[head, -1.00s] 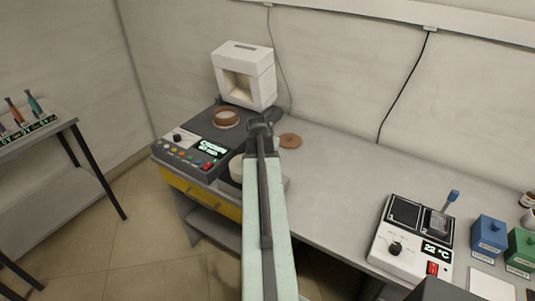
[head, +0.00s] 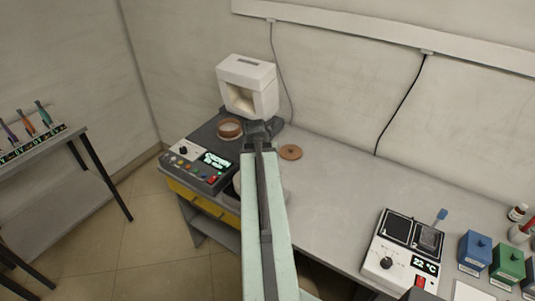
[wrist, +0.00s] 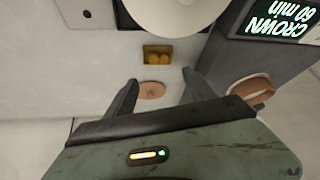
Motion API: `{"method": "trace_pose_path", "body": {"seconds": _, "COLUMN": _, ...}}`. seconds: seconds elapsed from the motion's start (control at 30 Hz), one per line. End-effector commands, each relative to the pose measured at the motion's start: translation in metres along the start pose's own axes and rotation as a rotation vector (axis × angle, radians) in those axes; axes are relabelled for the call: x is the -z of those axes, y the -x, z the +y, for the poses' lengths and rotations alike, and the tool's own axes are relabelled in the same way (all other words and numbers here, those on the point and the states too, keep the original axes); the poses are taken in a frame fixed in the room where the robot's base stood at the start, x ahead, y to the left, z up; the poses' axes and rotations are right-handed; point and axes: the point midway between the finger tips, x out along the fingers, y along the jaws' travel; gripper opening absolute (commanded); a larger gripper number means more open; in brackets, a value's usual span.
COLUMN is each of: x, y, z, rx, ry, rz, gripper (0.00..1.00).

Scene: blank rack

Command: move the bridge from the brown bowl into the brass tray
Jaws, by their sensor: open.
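The brown bowl (head: 229,128) sits on the dark furnace top, left of my gripper. In the wrist view the brown bowl (wrist: 250,89) is at the right, outside the fingers. I cannot make out the bridge. A small brass tray (wrist: 146,55) with rounded yellow shapes shows on the bench beyond the fingertips in the wrist view; my arm seems to hide it in the head view. My gripper (head: 262,129) is above the bench beside the furnace. In the wrist view my gripper (wrist: 160,79) is open, with nothing seen held between its fingers.
A brown disc (head: 290,152) lies on the bench, right of the gripper. A white furnace housing (head: 248,86) stands behind the bowl. A white round object (wrist: 178,12) is near the brass tray. The bench between disc and hotplate device (head: 403,247) is clear.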

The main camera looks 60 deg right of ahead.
Motion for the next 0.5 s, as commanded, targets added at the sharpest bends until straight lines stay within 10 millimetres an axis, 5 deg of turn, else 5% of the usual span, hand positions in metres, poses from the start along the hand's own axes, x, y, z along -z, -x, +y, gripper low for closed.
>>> {"method": "trace_pose_path", "body": {"seconds": 0.07, "x": 0.002, "y": 0.014, "z": 0.000, "rx": 0.000, "ry": 0.001, "rz": 0.000, "gripper": 0.63}}
{"method": "trace_pose_path", "body": {"seconds": 0.4, "x": 0.000, "y": 0.013, "z": -0.001, "rx": 0.000, "ry": 0.003, "rz": 0.001, "gripper": 0.63}}
{"method": "trace_pose_path", "body": {"seconds": 0.5, "x": -0.013, "y": 0.017, "z": -0.028, "rx": 0.021, "ry": 0.055, "rz": -0.020, "gripper": 0.63}}
